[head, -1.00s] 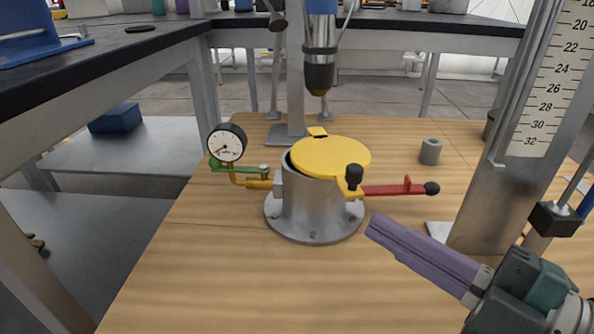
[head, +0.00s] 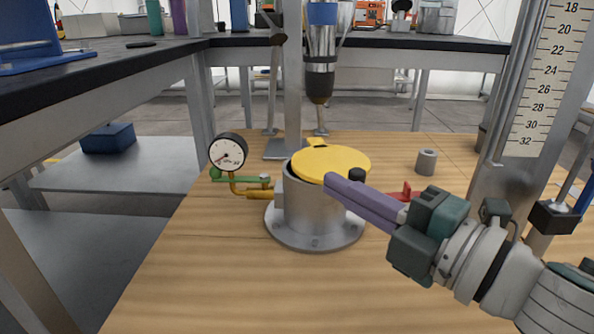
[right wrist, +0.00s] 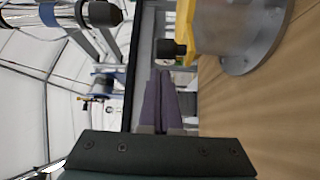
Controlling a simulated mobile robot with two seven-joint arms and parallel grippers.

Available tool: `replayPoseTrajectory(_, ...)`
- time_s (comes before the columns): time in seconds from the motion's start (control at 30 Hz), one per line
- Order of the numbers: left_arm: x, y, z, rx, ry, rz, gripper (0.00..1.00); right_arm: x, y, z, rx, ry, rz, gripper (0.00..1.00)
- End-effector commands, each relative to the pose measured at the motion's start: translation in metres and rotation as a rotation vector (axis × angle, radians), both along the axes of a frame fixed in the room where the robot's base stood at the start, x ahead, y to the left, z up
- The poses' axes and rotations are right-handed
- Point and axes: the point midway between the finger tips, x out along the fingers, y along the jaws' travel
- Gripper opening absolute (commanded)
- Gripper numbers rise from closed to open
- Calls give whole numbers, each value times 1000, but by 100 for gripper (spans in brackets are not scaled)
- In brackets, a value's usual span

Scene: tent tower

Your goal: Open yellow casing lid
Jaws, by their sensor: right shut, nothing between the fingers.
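The yellow lid (head: 330,161) lies over the top of the grey cylindrical casing (head: 300,207). A dark gap shows under its left edge. My left gripper is not in view.
A pressure gauge (head: 228,152) on yellow and green fittings stands left of the casing. A red lever (head: 406,192) is partly hidden behind my right gripper. A drill-like tool (head: 319,75) hangs above and behind. A small grey cylinder (head: 427,161) stands right. The front wooden tabletop (head: 220,290) is clear.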

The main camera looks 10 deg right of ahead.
Motion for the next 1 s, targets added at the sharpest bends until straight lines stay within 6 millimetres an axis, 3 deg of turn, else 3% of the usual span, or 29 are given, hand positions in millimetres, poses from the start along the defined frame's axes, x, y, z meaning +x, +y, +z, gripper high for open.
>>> replayPoseTrajectory(0.17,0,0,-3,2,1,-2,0,2,-12,-1,0,0,-1,0)
replayPoseTrajectory(0.57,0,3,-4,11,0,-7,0,2,-15,-1,-1,-1,9,0)
replayPoseTrajectory(1.0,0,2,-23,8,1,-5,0,5,-67,-1,0,0,138,0)
